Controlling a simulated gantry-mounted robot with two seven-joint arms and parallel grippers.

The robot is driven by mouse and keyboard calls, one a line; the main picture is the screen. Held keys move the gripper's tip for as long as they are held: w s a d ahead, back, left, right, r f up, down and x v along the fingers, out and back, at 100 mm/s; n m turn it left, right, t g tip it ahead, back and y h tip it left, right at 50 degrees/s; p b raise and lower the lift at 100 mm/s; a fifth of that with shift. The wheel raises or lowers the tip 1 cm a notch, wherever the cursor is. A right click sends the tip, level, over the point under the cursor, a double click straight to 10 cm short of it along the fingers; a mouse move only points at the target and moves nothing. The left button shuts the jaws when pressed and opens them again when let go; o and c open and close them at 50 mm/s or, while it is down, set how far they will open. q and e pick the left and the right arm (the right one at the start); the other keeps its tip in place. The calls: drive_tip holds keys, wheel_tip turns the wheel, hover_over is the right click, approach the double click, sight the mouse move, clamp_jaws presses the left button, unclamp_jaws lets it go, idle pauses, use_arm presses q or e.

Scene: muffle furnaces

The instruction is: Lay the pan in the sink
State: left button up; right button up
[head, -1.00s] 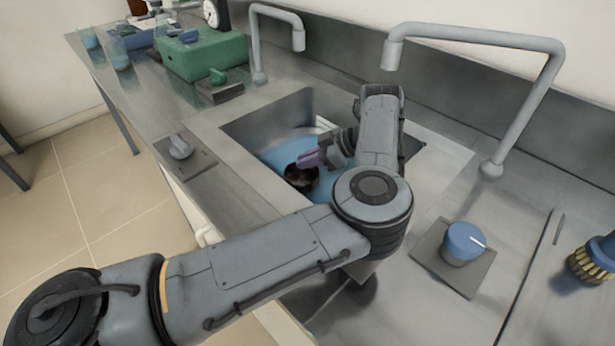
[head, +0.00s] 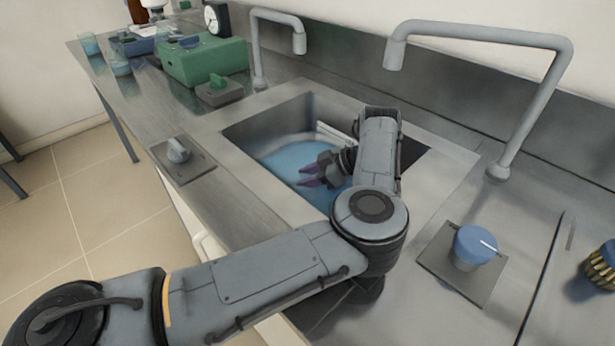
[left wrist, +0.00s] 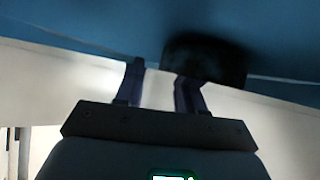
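The sink (head: 262,125) is a sunken steel basin with a blue bottom, in the middle of the head view. My left gripper (head: 304,176) is inside the basin, its two purple fingers apart with nothing between them. The open fingers also show in the left wrist view (left wrist: 160,74). A dark blurred shape (left wrist: 208,58), likely the pan, lies against the blue beyond the right-hand finger there. I cannot tell whether it touches that finger. The pan does not show in the head view now; my arm covers part of the basin. My right gripper is out of view.
Two grey taps (head: 300,42) (head: 566,60) rise behind the basin. A blue knob (head: 474,243) stands on the counter at right, and a grey knob (head: 178,150) at left. A green box (head: 205,62) stands at the back left. The counter left of the sink is partly clear.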

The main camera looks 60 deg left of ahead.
use_arm(q)
drive_tip(key=shift+r, duration=0.15)
drive_tip(key=shift+w+d+r+p, duration=0.25)
drive_tip(key=shift+w+r+p, duration=0.1)
drive_tip(key=shift+r+p, duration=0.1)
drive_tip(key=p+v, duration=0.3)
drive_tip(key=v, duration=0.2)
drive_tip(key=shift+a, duration=0.1)
drive_tip(key=p+v, duration=0.3)
drive_tip(key=v, duration=0.3)
drive_tip(key=shift+f, duration=0.2)
